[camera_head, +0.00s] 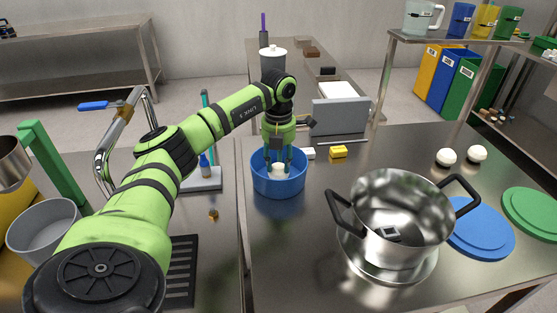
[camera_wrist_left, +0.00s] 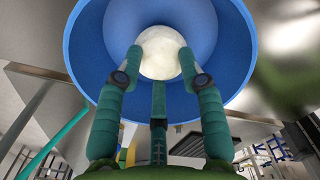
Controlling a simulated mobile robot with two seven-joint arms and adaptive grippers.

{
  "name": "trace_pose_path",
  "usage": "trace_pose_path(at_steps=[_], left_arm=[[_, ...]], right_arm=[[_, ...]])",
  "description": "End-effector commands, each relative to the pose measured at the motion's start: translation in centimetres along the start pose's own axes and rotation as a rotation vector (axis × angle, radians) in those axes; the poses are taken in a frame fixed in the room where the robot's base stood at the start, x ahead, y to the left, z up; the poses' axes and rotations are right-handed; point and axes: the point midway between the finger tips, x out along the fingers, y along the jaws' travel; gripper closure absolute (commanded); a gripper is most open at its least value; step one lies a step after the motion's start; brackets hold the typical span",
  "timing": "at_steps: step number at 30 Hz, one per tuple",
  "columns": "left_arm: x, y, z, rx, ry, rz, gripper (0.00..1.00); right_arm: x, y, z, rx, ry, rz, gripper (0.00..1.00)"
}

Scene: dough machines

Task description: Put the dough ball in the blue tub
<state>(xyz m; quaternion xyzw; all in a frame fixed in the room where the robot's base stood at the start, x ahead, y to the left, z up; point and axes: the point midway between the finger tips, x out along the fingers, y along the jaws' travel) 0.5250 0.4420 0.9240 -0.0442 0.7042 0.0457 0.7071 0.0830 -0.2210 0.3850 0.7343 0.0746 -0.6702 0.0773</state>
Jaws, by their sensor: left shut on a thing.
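The blue tub (camera_head: 279,189) stands on the steel table, left of the big pot. A pale dough ball (camera_head: 278,170) is inside the tub's opening, between the fingers of my left gripper (camera_head: 278,164). In the left wrist view the fingers of the left gripper (camera_wrist_left: 160,68) close on the round dough ball (camera_wrist_left: 160,50), with the blue tub's wall (camera_wrist_left: 228,40) all around it. I cannot tell whether the ball touches the tub's bottom. My right gripper is not in view.
A steel pot (camera_head: 390,225) with black handles stands right of the tub. Two white balls (camera_head: 447,156) (camera_head: 477,153) lie farther right. Blue (camera_head: 480,228) and green (camera_head: 533,212) lids lie at the right.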

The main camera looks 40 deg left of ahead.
Motion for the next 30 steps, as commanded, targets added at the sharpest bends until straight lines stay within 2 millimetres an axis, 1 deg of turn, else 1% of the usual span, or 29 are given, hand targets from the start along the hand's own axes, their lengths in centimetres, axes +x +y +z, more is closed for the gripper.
trace_pose_path(at_steps=[1,3,13,17,20,27,30], left_arm=[[0.2,0.0,-0.1,0.001,0.005,0.001,0.57],[0.2,0.0,-0.1,0.001,0.005,0.001,0.33],[0.0,0.0,-0.1,0.000,0.003,0.000,0.33],[-0.8,0.0,0.0,0.000,0.000,0.000,0.33],[-2.4,0.0,0.1,0.000,-0.003,0.000,0.33],[-7.7,-0.1,0.1,0.001,-0.003,-0.001,0.33],[-9.5,-0.1,0.1,0.000,0.000,0.000,0.33]], right_arm=[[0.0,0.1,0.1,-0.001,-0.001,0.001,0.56],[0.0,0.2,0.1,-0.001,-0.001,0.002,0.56],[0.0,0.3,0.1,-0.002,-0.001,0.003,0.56],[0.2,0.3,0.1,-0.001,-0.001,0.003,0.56],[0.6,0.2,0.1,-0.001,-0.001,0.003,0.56],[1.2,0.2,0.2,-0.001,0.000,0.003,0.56],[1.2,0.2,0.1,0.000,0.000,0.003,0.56]])
